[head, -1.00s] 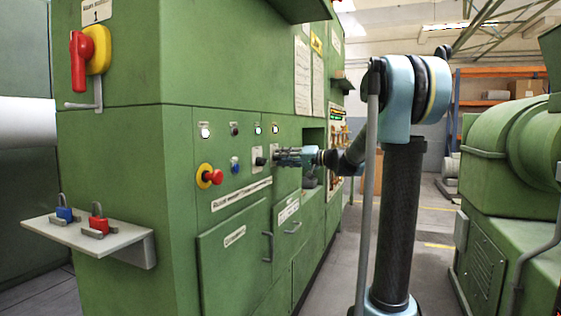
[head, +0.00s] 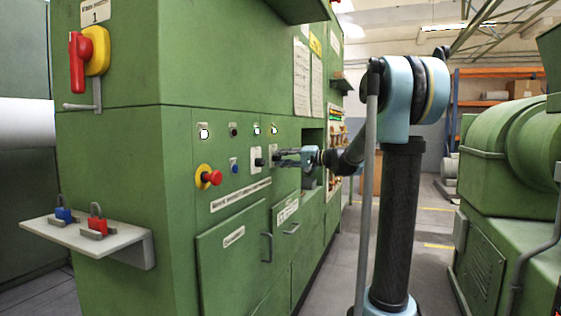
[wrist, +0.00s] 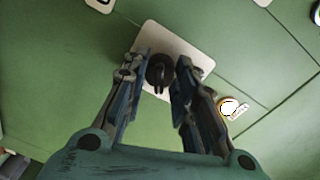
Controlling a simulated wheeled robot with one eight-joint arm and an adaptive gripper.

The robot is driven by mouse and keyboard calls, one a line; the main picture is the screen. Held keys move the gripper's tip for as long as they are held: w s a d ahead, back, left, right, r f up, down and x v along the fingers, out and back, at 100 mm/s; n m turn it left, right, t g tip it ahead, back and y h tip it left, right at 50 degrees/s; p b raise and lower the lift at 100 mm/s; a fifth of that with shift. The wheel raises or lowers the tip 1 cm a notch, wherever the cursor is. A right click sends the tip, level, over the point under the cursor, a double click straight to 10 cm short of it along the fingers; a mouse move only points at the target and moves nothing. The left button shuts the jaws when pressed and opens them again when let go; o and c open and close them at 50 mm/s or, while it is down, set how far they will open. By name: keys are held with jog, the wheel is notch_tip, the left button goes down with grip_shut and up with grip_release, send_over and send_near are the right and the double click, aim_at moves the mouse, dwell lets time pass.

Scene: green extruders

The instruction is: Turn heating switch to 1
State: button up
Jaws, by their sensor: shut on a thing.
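A black rotary switch knob (wrist: 160,72) on a pale plate (wrist: 182,42) shows in the wrist view. It sits between the fingertips of my gripper (wrist: 158,74). The fingers are shut on the knob, one on each side. In the head view my gripper (head: 279,157) reaches the green panel from the right and covers most of this switch. A second black switch (head: 259,162) on a pale plate is just left of it. Labels and the knob's pointed position are too small or hidden to read.
A red emergency button on a yellow base (head: 208,177), a small blue button (head: 235,169) and lit indicators share the green panel. A shelf with padlocks (head: 118,238) juts out at left. A green machine (head: 510,170) stands right; floor is clear between.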

jog(key=o, duration=0.7)
jog(key=shift+w+f, duration=0.1)
jog(key=o, duration=0.4)
jog(key=shift+w+f, duration=0.15)
jog(key=shift+w, duration=0.05)
jog(key=shift+s, duration=0.15)
jog(key=v, duration=1.2)
jog(key=shift+a, duration=0.1)
